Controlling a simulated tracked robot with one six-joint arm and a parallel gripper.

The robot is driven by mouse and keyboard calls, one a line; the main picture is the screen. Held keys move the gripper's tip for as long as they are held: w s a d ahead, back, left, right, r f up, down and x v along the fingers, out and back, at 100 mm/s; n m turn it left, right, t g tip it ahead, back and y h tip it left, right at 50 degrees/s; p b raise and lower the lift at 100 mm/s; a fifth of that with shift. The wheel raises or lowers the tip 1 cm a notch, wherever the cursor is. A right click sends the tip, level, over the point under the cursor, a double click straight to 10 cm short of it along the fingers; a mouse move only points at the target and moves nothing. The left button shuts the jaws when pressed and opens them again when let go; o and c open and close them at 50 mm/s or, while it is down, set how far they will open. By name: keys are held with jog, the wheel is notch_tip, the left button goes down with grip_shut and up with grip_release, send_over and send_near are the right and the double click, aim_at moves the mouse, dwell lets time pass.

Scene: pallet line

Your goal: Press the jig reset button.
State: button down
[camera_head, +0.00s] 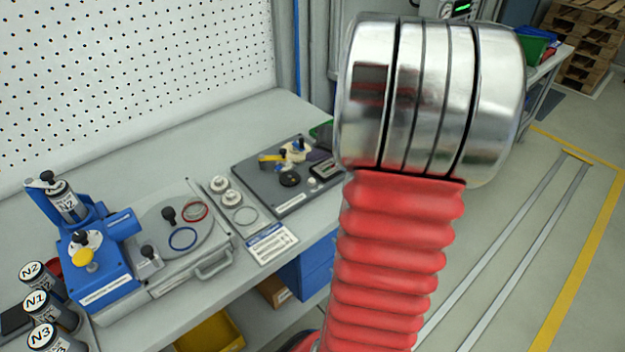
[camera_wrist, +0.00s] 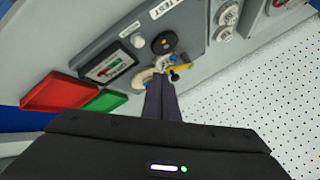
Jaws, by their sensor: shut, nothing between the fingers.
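A dark grey test panel (camera_head: 268,206) lies on the bench, left of my arm in the head view. In the wrist view, the panel (camera_wrist: 101,46) carries a black round knob (camera_wrist: 165,43), a small white round part (camera_wrist: 138,41), a framed display (camera_wrist: 110,66), a cream curved fixture (camera_wrist: 146,76) and a yellow lever (camera_wrist: 181,68). I cannot read which part is the reset button. My gripper (camera_wrist: 160,84) is shut and empty, its tips in front of the cream fixture, beside the yellow lever. Contact cannot be told.
A red tray (camera_wrist: 60,93) and green tray (camera_wrist: 105,101) sit beside the panel. A blue fixture (camera_head: 97,283), a grey plate with rings (camera_head: 185,224) and labelled canisters (camera_head: 40,303) stand left. A white pegboard (camera_head: 130,75) backs the bench. Floor at right is clear.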

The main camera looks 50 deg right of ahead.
jog(key=shift+f, duration=2.6)
jog(key=shift+f, duration=0.1)
jog(key=shift+f, duration=0.3)
jog(key=shift+f, duration=0.5)
dwell(1.0)
dwell(0.3)
jog(key=shift+r, duration=0.95)
jog(key=shift+r, duration=2.5)
